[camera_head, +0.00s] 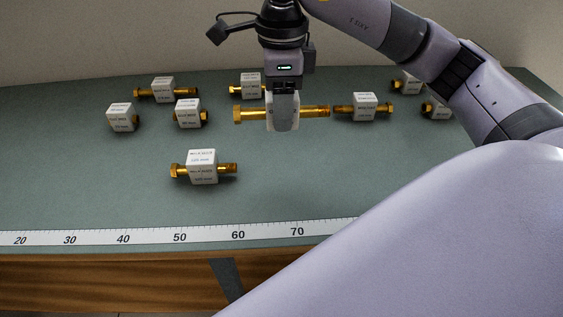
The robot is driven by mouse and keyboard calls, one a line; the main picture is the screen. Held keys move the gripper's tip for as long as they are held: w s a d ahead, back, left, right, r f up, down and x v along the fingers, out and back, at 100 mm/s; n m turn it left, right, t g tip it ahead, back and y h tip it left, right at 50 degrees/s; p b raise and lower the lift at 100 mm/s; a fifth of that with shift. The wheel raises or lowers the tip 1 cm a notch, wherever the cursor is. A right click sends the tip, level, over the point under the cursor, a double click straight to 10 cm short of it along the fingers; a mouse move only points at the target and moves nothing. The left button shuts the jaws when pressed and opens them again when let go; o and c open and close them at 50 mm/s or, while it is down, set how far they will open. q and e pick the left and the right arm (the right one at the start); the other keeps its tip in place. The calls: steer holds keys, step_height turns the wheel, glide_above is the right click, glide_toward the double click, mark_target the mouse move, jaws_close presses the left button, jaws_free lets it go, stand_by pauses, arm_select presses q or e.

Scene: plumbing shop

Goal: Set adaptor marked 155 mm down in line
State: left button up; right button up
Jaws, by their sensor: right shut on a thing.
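My right gripper (284,96) points down, shut on a long brass adaptor (311,112) with a white block at its middle. The adaptor lies level, left to right, with its hexagonal end at the left. Its marking cannot be read, and the fingers cover part of the block. How far it is above the table is hard to tell. A shorter adaptor (203,167), its block marked with a figure that looks like 105 mm, lies alone nearer the front edge. My left gripper is not in view.
Several other adaptors lie on the green table (90,190), including one at the back left (163,88), one at the far left (121,117) and one right of the gripper (363,106). A ruler strip (150,236) runs along the front edge. The table right of the front adaptor is clear.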

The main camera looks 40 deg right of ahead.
steer(key=b, duration=0.1)
glide_toward(281, 173)
steer(key=shift+f, duration=0.95)
step_height(281, 173, down, 4)
steer(key=shift+f+b, duration=0.2)
steer(key=shift+b, duration=0.2)
steer(key=o, duration=1.2)
steer(key=shift+c, duration=0.2)
steer(key=shift+r, duration=0.1)
